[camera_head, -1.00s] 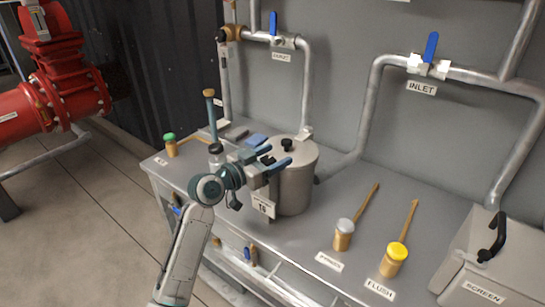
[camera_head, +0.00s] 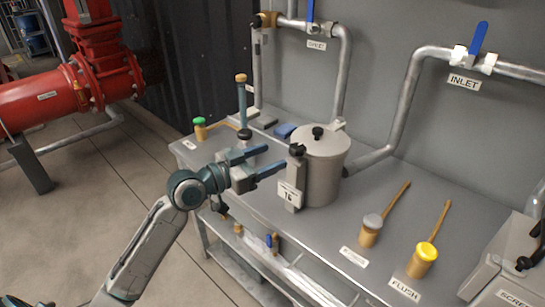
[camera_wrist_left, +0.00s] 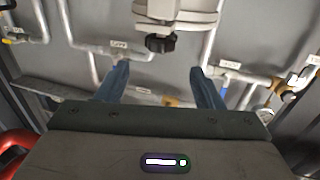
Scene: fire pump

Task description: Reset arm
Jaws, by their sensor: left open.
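My left gripper (camera_head: 262,162) is open and empty, with its two blue fingers apart. In the head view it is just left of the grey lidded pot (camera_head: 325,170), in front of the bench's left part. I cannot tell whether it touches anything. In the left wrist view the open fingers (camera_wrist_left: 160,82) show with nothing between them. A black knob (camera_wrist_left: 160,43) on a pale body shows beyond them. My left arm comes in from the lower left. My right gripper is not in view.
The bench (camera_head: 300,228) holds a grey-capped brush (camera_head: 370,230), a yellow-capped brush (camera_head: 422,260), a green-capped one (camera_head: 200,128) and a screen box (camera_head: 505,275). Pipes with blue-handled valves (camera_head: 478,38) run along the wall. A red pump pipe (camera_head: 60,95) stands left.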

